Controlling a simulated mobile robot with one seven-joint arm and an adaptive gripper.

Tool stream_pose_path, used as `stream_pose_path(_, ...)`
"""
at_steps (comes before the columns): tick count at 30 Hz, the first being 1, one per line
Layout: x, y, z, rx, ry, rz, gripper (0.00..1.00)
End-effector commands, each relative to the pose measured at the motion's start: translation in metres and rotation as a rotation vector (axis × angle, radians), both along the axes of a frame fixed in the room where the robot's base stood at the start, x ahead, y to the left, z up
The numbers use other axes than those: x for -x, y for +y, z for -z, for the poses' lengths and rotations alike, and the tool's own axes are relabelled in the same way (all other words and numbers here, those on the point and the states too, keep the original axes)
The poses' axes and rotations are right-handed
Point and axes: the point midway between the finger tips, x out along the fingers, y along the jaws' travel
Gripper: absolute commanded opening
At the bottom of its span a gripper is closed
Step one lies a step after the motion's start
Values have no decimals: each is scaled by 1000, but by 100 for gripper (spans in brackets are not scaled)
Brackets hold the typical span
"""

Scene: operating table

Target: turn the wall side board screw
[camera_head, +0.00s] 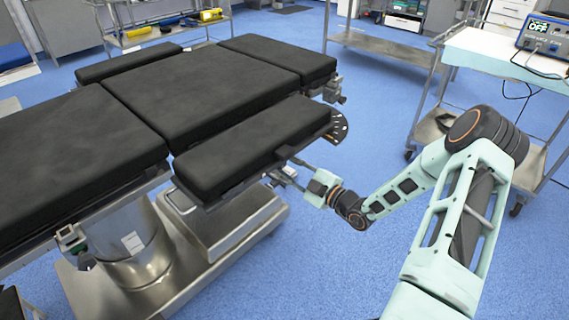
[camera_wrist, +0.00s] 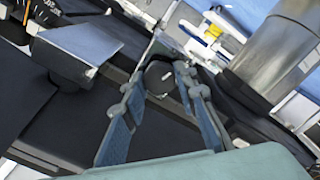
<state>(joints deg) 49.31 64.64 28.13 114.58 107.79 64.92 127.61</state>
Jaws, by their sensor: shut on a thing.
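The operating table (camera_head: 200,80) has black pads, with a side board (camera_head: 250,145) along its near right edge. My gripper (camera_head: 283,176) reaches in from the right, low beside and partly under this board's outer edge. In the wrist view my gripper (camera_wrist: 160,75) has its two fingers on either side of a small dark knob-like part, which I take as the side board screw (camera_wrist: 158,80). The fingers are shut on it. The screw's shape and turn angle are hard to make out. In the head view the screw cannot be told apart from the gripper and the board's metal fittings.
A dark plate with holes (camera_head: 338,127) sticks out at the board's right end. The table's metal base (camera_head: 135,250) stands below. A cart (camera_head: 490,50) with a blue device (camera_head: 545,35) stands at right. Blue floor (camera_head: 330,260) is open in front.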

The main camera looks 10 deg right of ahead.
Motion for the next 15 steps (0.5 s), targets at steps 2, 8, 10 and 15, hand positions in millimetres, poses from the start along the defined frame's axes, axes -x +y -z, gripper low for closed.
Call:
stream_pose_path(2,1,0,-2,35,-24,0,2)
stream_pose_path(8,1,0,-3,162,-114,1,2)
stream_pose_path(10,1,0,-3,216,-154,1,2)
stream_pose_path(15,1,0,-2,347,-250,0,2)
